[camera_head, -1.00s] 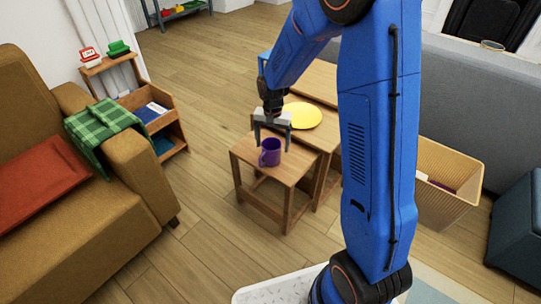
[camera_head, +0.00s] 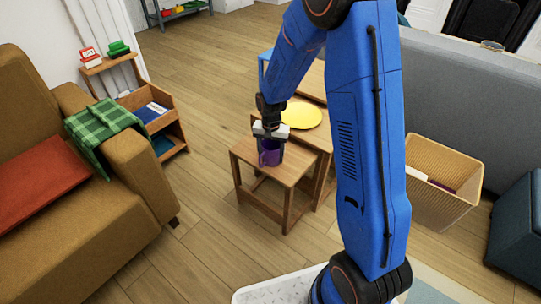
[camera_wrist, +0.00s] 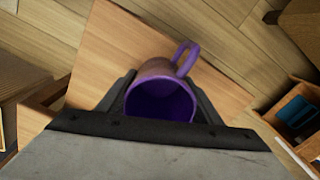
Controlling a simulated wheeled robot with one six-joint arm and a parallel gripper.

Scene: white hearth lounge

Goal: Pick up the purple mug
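The purple mug (camera_head: 270,153) stands upright on the small wooden table (camera_head: 300,166). In the wrist view the mug (camera_wrist: 160,99) shows its open mouth, with its handle pointing up and to the right. My gripper (camera_head: 270,148) is lowered over the mug. In the wrist view my gripper (camera_wrist: 162,98) has one finger on each side of the mug, with the fingers apart. I cannot tell whether the fingers touch its wall. The fingertips are partly hidden by the mug.
A yellow plate (camera_head: 302,115) lies on the taller table behind. A brown armchair (camera_head: 100,230) stands to the left, with a low wooden shelf (camera_head: 168,125) beyond it. A wicker basket (camera_head: 440,180) and a grey sofa (camera_head: 460,105) are at the right.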

